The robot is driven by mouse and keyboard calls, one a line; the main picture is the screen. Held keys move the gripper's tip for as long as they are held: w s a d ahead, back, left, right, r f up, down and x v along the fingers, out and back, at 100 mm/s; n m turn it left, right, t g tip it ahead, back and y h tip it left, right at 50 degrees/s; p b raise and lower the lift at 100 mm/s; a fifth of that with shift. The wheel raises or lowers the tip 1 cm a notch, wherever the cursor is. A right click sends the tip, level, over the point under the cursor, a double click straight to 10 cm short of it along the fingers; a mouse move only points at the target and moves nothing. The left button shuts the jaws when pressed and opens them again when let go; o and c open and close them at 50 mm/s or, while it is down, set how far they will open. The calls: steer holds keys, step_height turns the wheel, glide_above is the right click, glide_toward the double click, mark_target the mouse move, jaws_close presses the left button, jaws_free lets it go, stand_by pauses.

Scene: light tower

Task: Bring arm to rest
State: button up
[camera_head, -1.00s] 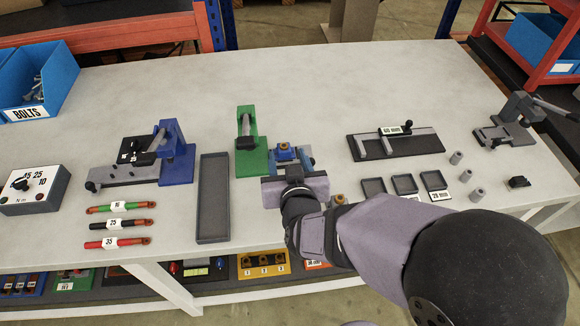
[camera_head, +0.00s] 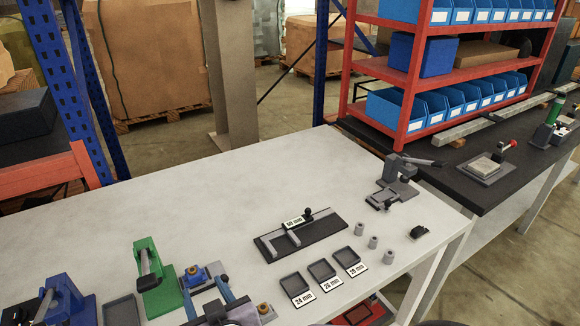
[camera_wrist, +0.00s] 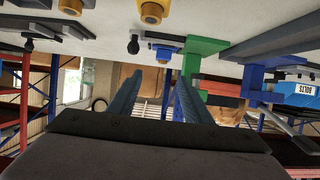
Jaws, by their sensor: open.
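My gripper (camera_head: 206,291) shows at the bottom edge of the head view, with its two blue-grey fingers apart. In the wrist view the fingers (camera_wrist: 157,88) are also spread, with no object between them. Beside the fingers in the head view is a blue fixture with a yellow-orange part (camera_head: 193,271). A green clamp stand (camera_head: 152,280) stands left of it. The wrist view looks across the bench upside down. Most of my arm is out of the head view.
A black plate with a grey rail (camera_head: 300,235), three small labelled trays (camera_head: 321,271), several grey cylinders (camera_head: 373,242) and a grey lever press (camera_head: 396,183) stand to the right. The bench's back stretch (camera_head: 230,185) is clear. A red shelf (camera_head: 440,60) stands beyond.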

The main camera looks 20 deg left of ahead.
steer(key=w+d+m+g+h+p, duration=0.1)
steer(key=w+d+h+p, duration=0.1)
steer(key=d, duration=0.5)
steer(key=w+d+f+m+g+h+p, duration=0.1)
steer(key=w+d+m+h+p, duration=0.1)
steer(key=d, duration=0.5)
steer(key=w+d+m+g+h+p, duration=0.1)
steer(key=w+d+g+h, duration=0.1)
steer(key=d, duration=0.6)
steer(key=shift+w+f+p, duration=0.15)
steer(key=shift+w+p, duration=0.25)
steer(key=shift+w, duration=0.2)
steer(key=s+d+r+m+g+h+p, duration=0.1)
steer(key=s+d, duration=0.4)
steer(key=d, duration=0.5)
steer(key=s+d+r+m+g+h+p, duration=0.1)
steer(key=s+d+m+g, duration=0.3)
steer(key=d, duration=0.6)
steer(key=shift+s+d+h+p, duration=0.2)
steer(key=shift+s+h+p, duration=0.5)
steer(key=shift+p, duration=0.05)
